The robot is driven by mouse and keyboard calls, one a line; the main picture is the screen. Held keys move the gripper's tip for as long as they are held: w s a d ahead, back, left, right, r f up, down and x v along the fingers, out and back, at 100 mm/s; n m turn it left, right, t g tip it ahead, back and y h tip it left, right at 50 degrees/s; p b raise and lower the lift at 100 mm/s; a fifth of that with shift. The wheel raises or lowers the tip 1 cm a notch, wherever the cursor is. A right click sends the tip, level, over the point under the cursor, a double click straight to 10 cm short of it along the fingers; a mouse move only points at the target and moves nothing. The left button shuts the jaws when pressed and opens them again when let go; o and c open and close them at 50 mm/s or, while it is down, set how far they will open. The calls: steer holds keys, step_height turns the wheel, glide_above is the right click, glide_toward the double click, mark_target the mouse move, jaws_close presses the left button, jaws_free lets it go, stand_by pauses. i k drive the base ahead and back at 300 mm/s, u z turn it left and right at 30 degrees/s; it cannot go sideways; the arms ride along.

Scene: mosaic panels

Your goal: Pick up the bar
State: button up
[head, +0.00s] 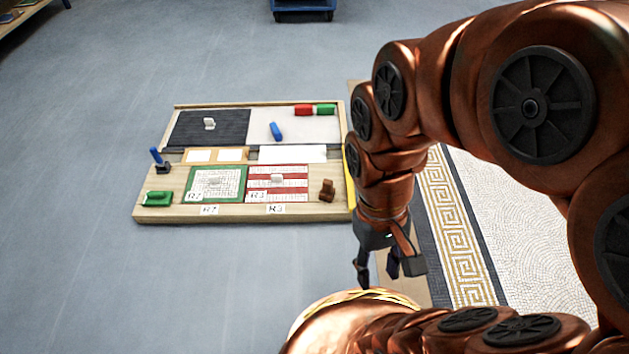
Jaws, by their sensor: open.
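A wooden board (280,212) with mosaic panels lies at the middle left. Several pieces on it look bar-like, and I cannot tell which one is the bar. A blue piece (276,131) lies on the white panel (258,117). Another green piece (158,198) lies at the near left corner. My gripper (377,272) points down, open and seemingly empty, to the right of and nearer than the board, apart from all pieces.
A dark panel (185,128) bears a small white piece (209,123). A blue upright piece (156,155) stands at the left and a brown piece (327,189) at the near right. The floor left of the board is clear.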

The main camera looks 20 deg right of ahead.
mark_target(351, 199)
steer(key=u, duration=1.75)
steer(key=i, duration=1.5)
steer(key=z, duration=2.7)
